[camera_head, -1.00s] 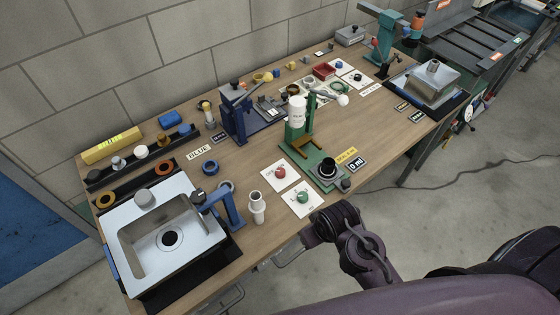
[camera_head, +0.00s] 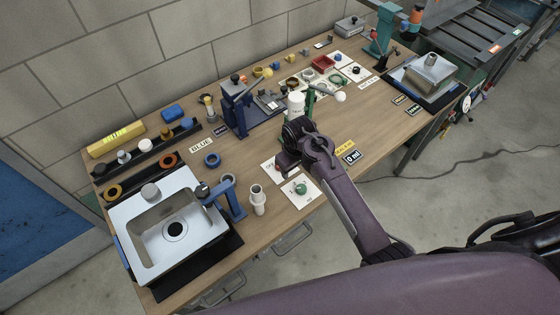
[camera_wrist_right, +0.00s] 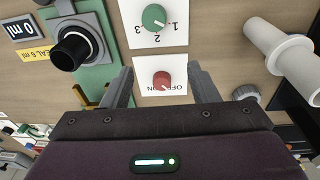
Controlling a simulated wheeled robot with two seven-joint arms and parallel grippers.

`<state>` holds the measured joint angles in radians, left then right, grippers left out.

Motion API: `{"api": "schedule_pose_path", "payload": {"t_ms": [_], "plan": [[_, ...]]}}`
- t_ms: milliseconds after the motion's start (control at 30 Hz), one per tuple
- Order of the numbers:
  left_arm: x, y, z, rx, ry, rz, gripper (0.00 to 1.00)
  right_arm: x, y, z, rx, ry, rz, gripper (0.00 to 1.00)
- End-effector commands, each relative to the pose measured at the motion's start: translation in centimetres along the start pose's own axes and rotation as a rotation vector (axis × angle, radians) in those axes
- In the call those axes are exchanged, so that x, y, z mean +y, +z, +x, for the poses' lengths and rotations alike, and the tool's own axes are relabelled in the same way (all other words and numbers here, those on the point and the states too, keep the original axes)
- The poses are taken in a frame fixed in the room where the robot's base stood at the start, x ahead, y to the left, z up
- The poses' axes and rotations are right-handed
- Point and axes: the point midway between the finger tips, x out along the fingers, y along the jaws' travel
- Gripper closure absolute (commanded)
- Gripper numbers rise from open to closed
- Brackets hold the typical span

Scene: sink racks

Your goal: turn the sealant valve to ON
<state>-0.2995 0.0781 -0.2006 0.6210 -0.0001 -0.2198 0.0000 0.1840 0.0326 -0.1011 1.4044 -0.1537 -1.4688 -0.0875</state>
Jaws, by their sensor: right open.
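The red valve knob (camera_wrist_right: 162,80) sits on a white card (camera_wrist_right: 152,97) lettered OFF and ON, upside down in the right wrist view. I cannot tell which word the knob points at. My right gripper (camera_wrist_right: 164,76) is open and empty, with one finger on each side of the knob in that view. Whether the fingers touch it is not clear. In the head view the right gripper (camera_head: 284,166) is over the red knob's card (camera_head: 268,172) and hides much of it. My left gripper is not in view.
A green knob (camera_wrist_right: 154,17) on a numbered card is close by. The green dispenser stand (camera_wrist_right: 94,80), with its black cup (camera_wrist_right: 76,48), is beside the gripper. The sink (camera_head: 172,223) is at the bench's near left.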

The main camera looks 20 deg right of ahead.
Motion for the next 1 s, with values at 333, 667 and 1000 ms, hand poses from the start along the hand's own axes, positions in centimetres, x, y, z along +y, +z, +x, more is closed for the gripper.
{"api": "schedule_pose_path", "payload": {"t_ms": [333, 667, 1000], "plan": [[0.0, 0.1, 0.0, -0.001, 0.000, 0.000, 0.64, 0.9, -7.7, 1.5, -0.086, -0.058, -0.105, 0.46], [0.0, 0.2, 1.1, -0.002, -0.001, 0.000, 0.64, 0.8, -8.2, 2.6, -0.099, -0.068, -0.121, 0.46], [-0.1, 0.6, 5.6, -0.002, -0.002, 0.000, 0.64, 0.6, -7.8, 7.0, -0.099, -0.067, -0.120, 0.46]]}}
